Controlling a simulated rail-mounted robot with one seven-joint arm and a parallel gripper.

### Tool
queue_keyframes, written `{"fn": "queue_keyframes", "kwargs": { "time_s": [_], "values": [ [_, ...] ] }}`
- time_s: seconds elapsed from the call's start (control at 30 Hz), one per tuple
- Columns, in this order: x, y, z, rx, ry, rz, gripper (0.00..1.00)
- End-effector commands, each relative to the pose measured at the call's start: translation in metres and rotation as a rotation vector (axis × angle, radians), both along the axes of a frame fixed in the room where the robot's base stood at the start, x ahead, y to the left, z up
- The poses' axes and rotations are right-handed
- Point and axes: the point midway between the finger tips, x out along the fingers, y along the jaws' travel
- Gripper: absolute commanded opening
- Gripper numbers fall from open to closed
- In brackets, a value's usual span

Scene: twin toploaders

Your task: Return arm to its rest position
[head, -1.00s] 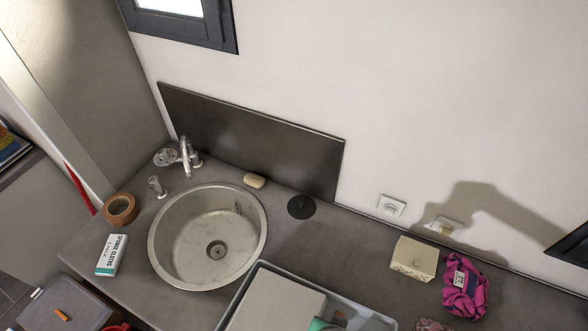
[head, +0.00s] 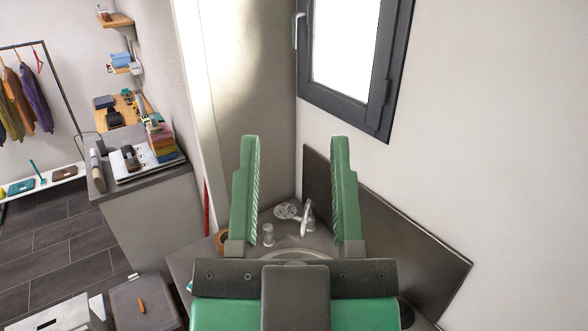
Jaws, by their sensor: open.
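My gripper (head: 296,190) is in the lower middle of the head view, close to the camera. Its two green fingers point up and stand wide apart, with nothing between them but the view of the corner behind. It hides most of the counter and the round sink (head: 300,254), of which only part of the rim shows. The faucet (head: 308,216) shows between the fingers, farther back.
A grey side counter (head: 140,190) with a stack of coloured items stands at left. A grey box with an orange item (head: 141,305) is at lower left. A window (head: 352,60) and dark backsplash (head: 400,240) are at right. Open floor (head: 60,235) lies left.

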Motion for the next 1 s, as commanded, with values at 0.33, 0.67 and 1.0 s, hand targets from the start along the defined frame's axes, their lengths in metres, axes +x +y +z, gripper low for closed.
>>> {"fn": "queue_keyframes", "kwargs": {
  "time_s": [0.33, 0.67, 1.0],
  "values": [
    [-0.006, 0.003, 0.007, -0.006, -0.024, 0.005, 0.46],
    [-0.005, 0.004, 0.047, 0.010, -0.021, 0.020, 0.46],
    [-0.005, 0.004, 0.046, 0.010, -0.020, 0.019, 0.46]
  ]
}}
